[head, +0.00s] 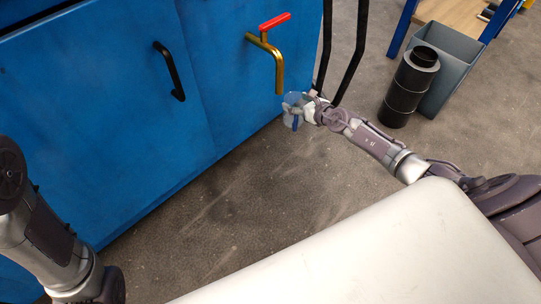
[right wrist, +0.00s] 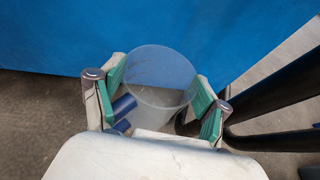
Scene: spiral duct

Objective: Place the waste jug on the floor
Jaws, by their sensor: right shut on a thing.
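The waste jug (head: 290,99) is a small clear, bluish vessel with a dark blue part. My right gripper (head: 305,106) is shut on it and holds it in front of the blue cabinet, below and right of the brass tap. In the right wrist view the jug's round, see-through body (right wrist: 160,72) lies between the green finger pads of my right gripper (right wrist: 160,86), with a blue piece (right wrist: 124,104) near the left pad. The gripper hides part of the jug. My left arm shows at the left edge, but its gripper is out of view.
The blue cabinet (head: 110,110) has a black handle (head: 170,72) and a brass tap with a red lever (head: 268,50). Black bars (head: 353,50) stand right of it. A black duct piece (head: 405,88) and a grey bin (head: 452,62) stand farther right. The floor (head: 225,205) below is clear.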

